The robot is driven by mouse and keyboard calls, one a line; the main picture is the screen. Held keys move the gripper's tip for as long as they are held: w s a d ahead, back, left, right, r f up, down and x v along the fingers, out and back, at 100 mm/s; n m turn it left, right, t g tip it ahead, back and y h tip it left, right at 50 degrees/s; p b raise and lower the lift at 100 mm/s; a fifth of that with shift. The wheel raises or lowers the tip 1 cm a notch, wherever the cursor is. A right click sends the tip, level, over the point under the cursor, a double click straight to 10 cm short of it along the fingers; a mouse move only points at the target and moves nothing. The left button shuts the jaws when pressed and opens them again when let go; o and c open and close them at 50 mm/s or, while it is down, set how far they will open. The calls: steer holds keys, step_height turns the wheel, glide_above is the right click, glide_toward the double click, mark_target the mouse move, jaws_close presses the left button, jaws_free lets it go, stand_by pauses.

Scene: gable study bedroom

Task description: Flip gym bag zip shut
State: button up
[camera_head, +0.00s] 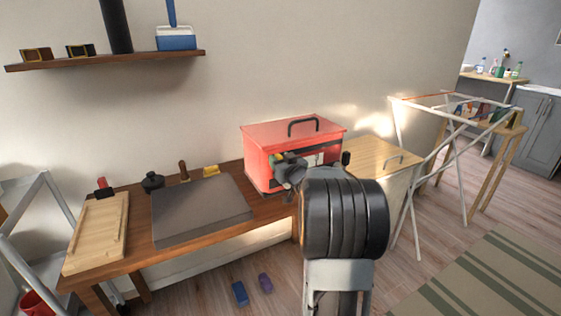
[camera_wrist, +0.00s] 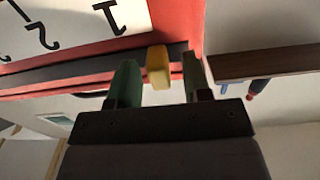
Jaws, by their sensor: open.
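I see nothing that clearly looks like a gym bag. A red box (camera_head: 262,163) with a black handle on its lid stands at the right end of the wooden bench. The wrist view shows its red edge (camera_wrist: 205,22) close up, with a white panel (camera_wrist: 70,22) bearing black numbers. A yellow tab (camera_wrist: 158,65) stands out at a dark strip along that edge. My gripper (camera_wrist: 157,83) is open, its two green fingers on either side of the tab, with gaps visible. In the head view my arm hides the fingertips and part of the box front.
The wooden bench (camera_head: 190,233) bears a dark grey slab (camera_head: 198,210), a pale board (camera_head: 97,233) and a small black pot (camera_head: 152,182). A pale wooden cabinet (camera_head: 375,160) and a white drying rack (camera_head: 402,200) stand to the right. Small blue and purple things lie on the floor.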

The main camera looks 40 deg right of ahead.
steer(key=shift+c, duration=0.3)
jaws_close()
steer(key=shift+d, duration=0.1)
